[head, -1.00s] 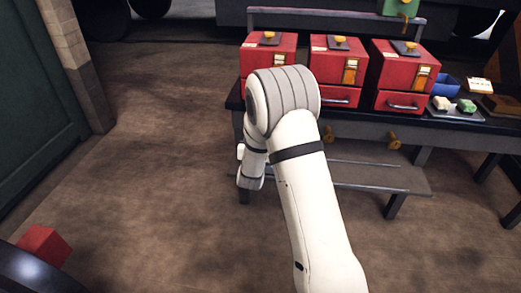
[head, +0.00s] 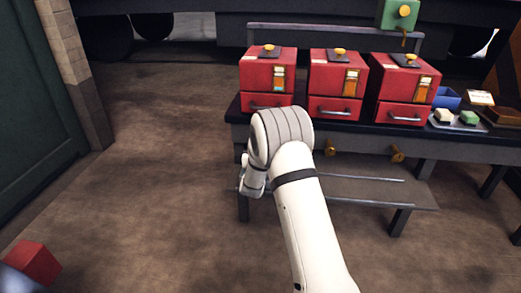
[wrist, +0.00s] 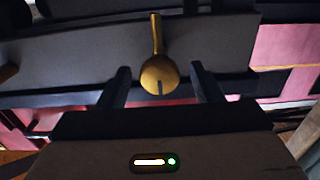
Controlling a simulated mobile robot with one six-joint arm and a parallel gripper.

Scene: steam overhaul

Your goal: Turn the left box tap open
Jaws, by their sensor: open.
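In the wrist view a brass tap (wrist: 158,75) with a round body and a narrow lever pointing up is mounted on a grey rail. My gripper (wrist: 161,68) is open, with one dark finger on either side of the tap and gaps between. I cannot tell whether the fingertips reach its depth. In the head view the left red box (head: 267,78) stands on the bench; my arm hides the rail below it and my gripper. Two other brass taps, one middle (head: 331,148) and one right (head: 397,153), show on the bench front.
The middle red box (head: 335,88) and right red box (head: 402,92) stand beside the left one. A low shelf (head: 350,190) runs under the bench (head: 420,135). A red block (head: 33,262) is at lower left. The floor left of the bench is clear.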

